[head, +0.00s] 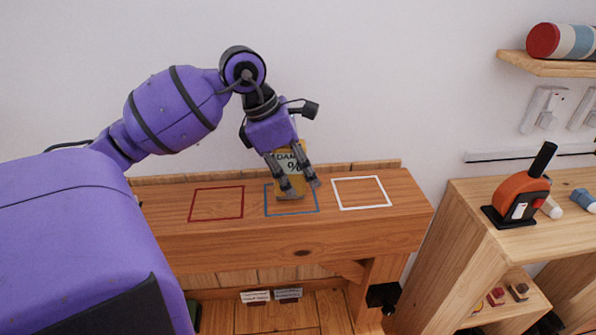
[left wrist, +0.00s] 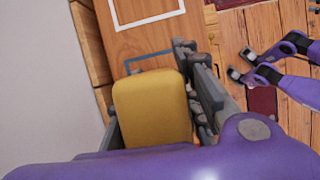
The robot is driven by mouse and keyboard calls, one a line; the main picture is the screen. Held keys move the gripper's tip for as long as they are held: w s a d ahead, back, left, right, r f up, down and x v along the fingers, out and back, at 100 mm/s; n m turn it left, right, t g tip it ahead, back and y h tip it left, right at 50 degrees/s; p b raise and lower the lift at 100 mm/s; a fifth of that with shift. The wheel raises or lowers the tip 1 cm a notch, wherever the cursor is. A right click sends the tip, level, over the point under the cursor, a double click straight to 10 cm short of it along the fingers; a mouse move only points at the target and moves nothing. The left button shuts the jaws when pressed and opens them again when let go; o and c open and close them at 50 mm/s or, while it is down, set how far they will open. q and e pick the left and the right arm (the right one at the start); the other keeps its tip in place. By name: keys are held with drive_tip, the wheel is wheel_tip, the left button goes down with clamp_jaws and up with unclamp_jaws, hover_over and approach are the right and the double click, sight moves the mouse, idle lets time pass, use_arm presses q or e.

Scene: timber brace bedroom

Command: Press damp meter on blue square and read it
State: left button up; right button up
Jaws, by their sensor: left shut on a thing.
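The damp meter (head: 289,160) is a yellow block with "DAM" and "%" visible on its dark-lettered face. My left gripper (head: 300,188) is shut on it, one finger on each side. It also shows in the left wrist view as a plain yellow back (left wrist: 152,108) between the grey fingers (left wrist: 160,125). The meter stands over the blue square (head: 291,214), its lower end within the outline. I cannot tell if its tip touches the wood. No reading is legible.
The blue square is on a timber ledge (head: 350,220), between a red square (head: 215,204) and a white square (head: 362,193). The wall is close behind. An orange and black tool (head: 520,198) stands on the right-hand shelf unit (head: 470,205). Two small labels (head: 272,296) sit below the ledge.

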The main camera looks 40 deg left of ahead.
drive_tip(key=shift+s+f, duration=0.2)
use_arm(q)
drive_tip(key=shift+f, duration=0.4)
use_arm(e)
drive_tip(key=shift+f, duration=0.1)
use_arm(q)
drive_tip(key=shift+s+f+b, duration=0.1)
drive_tip(key=shift+f+b, duration=0.15)
drive_tip(key=shift+b, duration=0.05)
use_arm(e)
drive_tip(key=shift+s+f, duration=0.2)
idle(0.8)
use_arm(q)
drive_tip(key=shift+r+p, duration=0.8)
drive_tip(key=shift+r, duration=0.85)
wheel_tip(320, 180, up, 4)
drive_tip(key=shift+p, duration=0.9)
use_arm(e)
drive_tip(key=shift+t, duration=0.3)
drive_tip(key=w+r, duration=0.2)
drive_tip(key=r, duration=0.1)
drive_tip(key=w+r, duration=0.1)
drive_tip(key=r, duration=0.1)
drive_tip(key=shift+f, duration=0.15)
